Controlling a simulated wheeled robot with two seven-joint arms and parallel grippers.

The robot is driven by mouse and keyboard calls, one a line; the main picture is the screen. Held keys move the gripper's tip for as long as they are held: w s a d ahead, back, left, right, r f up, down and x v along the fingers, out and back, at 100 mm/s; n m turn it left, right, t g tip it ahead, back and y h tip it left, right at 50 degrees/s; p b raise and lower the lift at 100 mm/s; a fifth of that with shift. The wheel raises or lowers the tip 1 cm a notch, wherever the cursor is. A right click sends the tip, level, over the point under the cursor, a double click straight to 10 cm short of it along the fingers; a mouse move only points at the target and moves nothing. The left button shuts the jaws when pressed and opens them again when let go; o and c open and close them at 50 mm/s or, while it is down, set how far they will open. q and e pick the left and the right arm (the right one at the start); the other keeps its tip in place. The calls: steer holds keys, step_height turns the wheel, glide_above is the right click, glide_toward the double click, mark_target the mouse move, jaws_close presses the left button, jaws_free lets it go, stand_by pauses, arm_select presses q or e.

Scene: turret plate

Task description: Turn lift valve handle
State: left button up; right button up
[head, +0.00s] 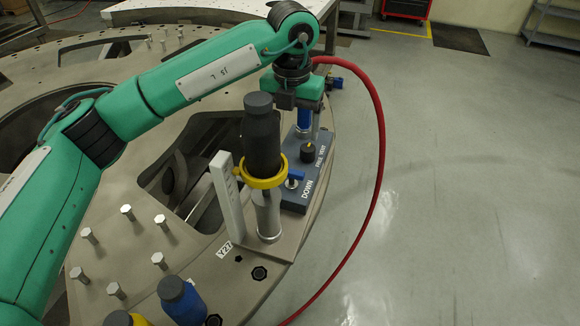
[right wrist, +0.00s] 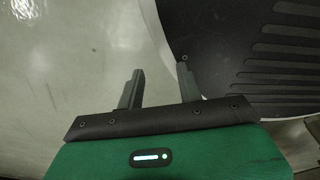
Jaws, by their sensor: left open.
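A blue-grey valve panel (head: 292,200) stands on the turret plate's right edge, with the word DOWN at its near end. On it are a small blue lever (head: 295,177) and a black knob (head: 308,153) with a yellow pointer. My left gripper (head: 302,122) points down over the panel's far end, open around or just beside a blue upright part (head: 304,118); contact is unclear. Which control is the lift handle is not marked clearly. My right gripper (right wrist: 160,78) shows in the right wrist view, open and empty, its fingers apart.
A dark cylinder (head: 262,145) with a yellow collar (head: 263,177) rises left of the panel, beside a pale upright bracket (head: 226,195). A red hose (head: 381,130) loops on the right. Several bolts stand on the plate (head: 190,262). Open floor (head: 470,200) lies to the right.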

mark_target(292, 171)
arm_select(q)
step_height(292, 171, down, 11)
steer(key=shift+r+p, duration=0.1)
steer(key=shift+p, duration=0.9)
steer(key=shift+f, duration=0.7)
arm_select(e)
steer(key=s, duration=0.3)
steer(key=shift+s+d+r, duration=0.2)
steer(key=shift+d+r, duration=0.05)
steer(key=shift+r, duration=0.05)
arm_select(q)
steer(key=c, duration=1)
arm_select(e)
steer(key=shift+w+a, duration=0.1)
steer(key=shift+w, duration=0.3)
